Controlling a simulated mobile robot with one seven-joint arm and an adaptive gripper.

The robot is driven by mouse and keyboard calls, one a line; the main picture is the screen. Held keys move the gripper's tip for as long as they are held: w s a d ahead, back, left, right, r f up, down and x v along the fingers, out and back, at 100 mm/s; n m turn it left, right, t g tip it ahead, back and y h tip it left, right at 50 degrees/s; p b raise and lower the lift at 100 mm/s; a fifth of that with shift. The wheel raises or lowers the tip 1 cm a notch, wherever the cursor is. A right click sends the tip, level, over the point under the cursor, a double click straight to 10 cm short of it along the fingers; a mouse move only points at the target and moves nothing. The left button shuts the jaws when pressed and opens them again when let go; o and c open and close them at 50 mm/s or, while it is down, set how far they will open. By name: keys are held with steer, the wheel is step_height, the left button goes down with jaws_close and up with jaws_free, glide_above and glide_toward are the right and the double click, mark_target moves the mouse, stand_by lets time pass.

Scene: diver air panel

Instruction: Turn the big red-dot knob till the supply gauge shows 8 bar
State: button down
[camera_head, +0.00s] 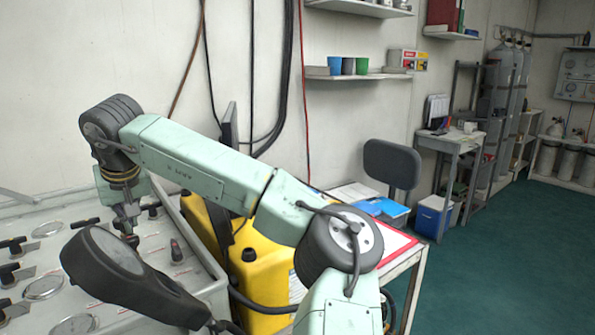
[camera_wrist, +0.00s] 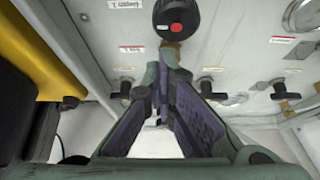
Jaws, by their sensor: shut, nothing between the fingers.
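In the wrist view, a big round black knob with a red dot (camera_wrist: 176,28) sits on the pale panel at the top. My gripper (camera_wrist: 170,62) has its fingers drawn together just below this knob, with nothing held; I cannot tell whether the tips touch it. In the head view, my gripper (camera_head: 130,222) points down over the panel at left, and the knob under it is hard to make out. A round gauge (camera_wrist: 303,14) is cut off at the top right of the wrist view. Its reading is not legible, and I cannot tell which gauge is the supply gauge.
Small black valve handles (camera_wrist: 208,87) stand on the panel. A large dark round-headed device (camera_head: 115,250) blocks part of the panel. A yellow case (camera_head: 265,280) stands right of it.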

steer(key=shift+s+a+p, duration=0.55)
steer(key=shift+s+p, duration=0.05)
steer(key=shift+p, duration=0.65)
steer(key=shift+s+a, duration=0.15)
steer(key=shift+a, duration=0.25)
steer(key=shift+s+f, duration=0.1)
steer(key=shift+s, duration=0.15)
steer(key=shift+s, duration=0.1)
step_height(320, 180, up, 6)
stand_by(0.5)
